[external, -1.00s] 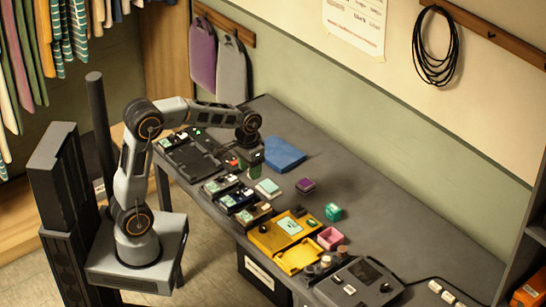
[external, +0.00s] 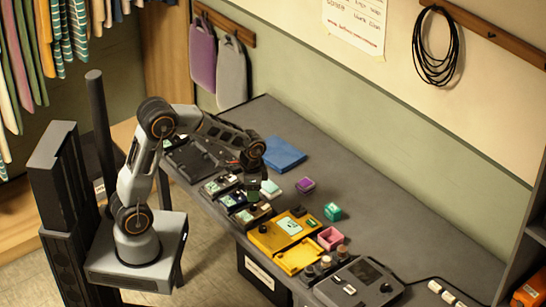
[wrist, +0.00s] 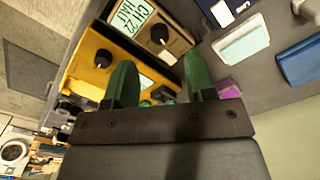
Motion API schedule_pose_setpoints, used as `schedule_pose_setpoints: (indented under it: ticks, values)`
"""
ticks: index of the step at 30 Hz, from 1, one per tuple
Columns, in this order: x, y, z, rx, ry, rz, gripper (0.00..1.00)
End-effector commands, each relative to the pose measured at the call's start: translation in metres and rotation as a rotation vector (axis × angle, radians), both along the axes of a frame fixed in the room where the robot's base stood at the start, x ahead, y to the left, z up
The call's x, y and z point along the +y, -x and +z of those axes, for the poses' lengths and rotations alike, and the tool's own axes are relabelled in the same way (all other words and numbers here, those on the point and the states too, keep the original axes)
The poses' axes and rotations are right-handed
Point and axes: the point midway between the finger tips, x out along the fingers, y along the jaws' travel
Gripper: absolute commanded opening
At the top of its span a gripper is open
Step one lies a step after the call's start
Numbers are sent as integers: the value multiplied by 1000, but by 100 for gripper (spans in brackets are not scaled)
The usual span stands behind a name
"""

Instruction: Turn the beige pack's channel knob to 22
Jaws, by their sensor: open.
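The beige pack (wrist: 178,22) lies at the top of the wrist view, with a round black knob (wrist: 159,34) and a pale screen (wrist: 132,15) that appears to read "CH 22 HALF". In the external view the beige pack (external: 264,212) sits in the row of packs, beside the yellow unit. My gripper (wrist: 160,78) is open and empty, its green fingers pointing toward the packs. The knob shows beyond the gap between the fingertips, and they look apart from it. In the external view my gripper (external: 253,188) hangs above the row, close to the beige pack.
A yellow unit (wrist: 92,75) with its own black knob lies beside the beige pack. A pale green box (external: 270,188), a purple box (external: 305,185) and a blue slab (external: 285,154) lie behind. The desk (external: 375,210) is bare toward the wall.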

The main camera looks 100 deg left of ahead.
Motion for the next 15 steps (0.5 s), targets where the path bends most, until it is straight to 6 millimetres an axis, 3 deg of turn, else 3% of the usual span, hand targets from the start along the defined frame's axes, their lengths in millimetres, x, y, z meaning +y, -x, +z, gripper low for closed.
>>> schedule_pose_setpoints:
  ticks: [6,15]
  values:
    - [0,1,-35,3,1,1,50]
    - [0,0,-56,0,0,1,50]
